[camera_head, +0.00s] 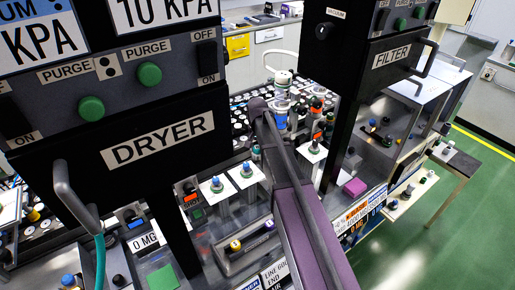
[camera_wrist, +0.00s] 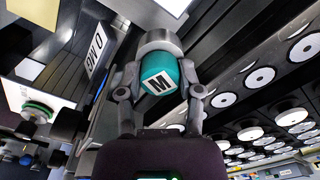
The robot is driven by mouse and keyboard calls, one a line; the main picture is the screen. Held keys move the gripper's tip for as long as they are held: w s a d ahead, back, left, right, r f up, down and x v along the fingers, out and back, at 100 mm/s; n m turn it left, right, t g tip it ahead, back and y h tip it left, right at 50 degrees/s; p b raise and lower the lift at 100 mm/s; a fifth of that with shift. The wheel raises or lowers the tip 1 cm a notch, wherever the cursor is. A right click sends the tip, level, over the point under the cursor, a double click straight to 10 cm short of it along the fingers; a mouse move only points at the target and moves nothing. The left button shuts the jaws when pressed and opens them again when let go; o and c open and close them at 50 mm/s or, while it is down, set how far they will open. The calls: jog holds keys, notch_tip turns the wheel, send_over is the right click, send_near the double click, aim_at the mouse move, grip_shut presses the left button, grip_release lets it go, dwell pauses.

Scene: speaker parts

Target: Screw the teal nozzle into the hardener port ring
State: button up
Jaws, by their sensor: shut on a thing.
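The teal nozzle (camera_wrist: 164,80) shows in the wrist view as a rounded teal piece with a white square label marked M. It sits between the grey fingers of my gripper (camera_wrist: 160,50), which is shut on it. A grey rounded part lies across the nozzle's far end, and I cannot tell whether it is fingertips or another part. I cannot make out the hardener port ring in either view. In the head view my purple arm reaches over the bench, and the nozzle cannot be made out there.
Dark racks with several white discs (camera_wrist: 254,132) fill the right of the wrist view.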

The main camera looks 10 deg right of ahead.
jog(key=shift+m, duration=0.9)
jog(key=o, duration=0.6)
jog(key=shift+o, duration=0.2)
jog(key=shift+n, duration=0.9)
jog(key=shift+n, duration=0.9)
